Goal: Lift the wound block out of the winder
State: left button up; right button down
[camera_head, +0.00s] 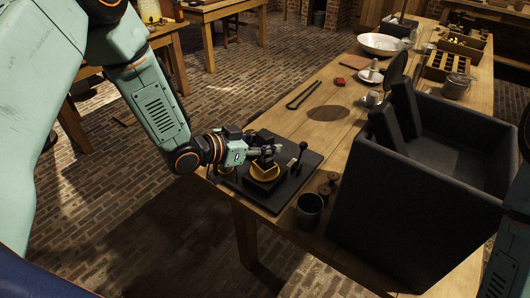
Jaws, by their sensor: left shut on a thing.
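The winder (292,190) is a dark flat plate with a small upright lever at its right, near the table's front left corner. On it sits a round piece with a yellow band (265,172). My left gripper (268,152) comes in from the left, directly over this piece. Its fingers are shut on the small dark wound block (263,163), which they mostly hide. I cannot tell whether the block is clear of the winder. My right gripper is out of view; only part of my right arm shows at the right edge.
A large dark open box (390,215) stands right of the winder. A dark cup (309,211) and small spools (328,187) sit between them. Tongs (304,95), a white bowl (383,44) and a small mug (371,99) lie farther back.

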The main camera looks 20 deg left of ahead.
pick_arm(q)
grip_shut()
notch_tip(320, 180, up, 9)
jog(key=shift+p, duration=0.7)
jog(key=shift+r, duration=0.35)
